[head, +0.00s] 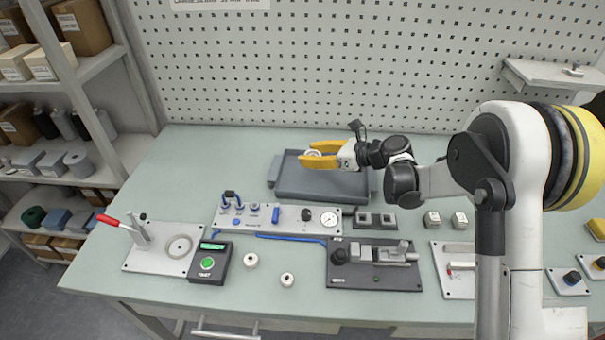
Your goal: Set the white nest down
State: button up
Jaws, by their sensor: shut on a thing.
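My gripper (315,154), with yellow fingers, is shut on a small white ring-like piece, which I take as the white nest (313,153). The fingers hide part of it. In the head view my gripper is over the back part of the grey tray (325,191), pointing left. The nest appears to be above the tray; I cannot tell the exact gap. Two small white round pieces, one (251,261) beside the green-button box and another (287,280) nearer the front, stand on the table.
A panel with a gauge (278,219) lies in front of the tray. A dark fixture (374,265), a lever press (140,235) and a green-button box (210,263) stand nearer the front. The table (185,165) is bare at the back left. A pegboard rises behind.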

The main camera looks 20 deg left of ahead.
aim_at(299, 176)
jog(key=a+f, duration=0.1)
jog(key=a+f+b, duration=0.1)
jog(key=a, duration=0.1)
jog(key=shift+s+a+f, duration=0.1)
jog(key=shift+s+a, duration=0.05)
jog(key=shift+a, duration=0.15)
notch_tip(299, 176, down, 4)
jog(key=shift+f+b, duration=0.1)
jog(key=shift+b, duration=0.9)
jog(key=o, duration=1.1)
jog(key=shift+o, duration=0.2)
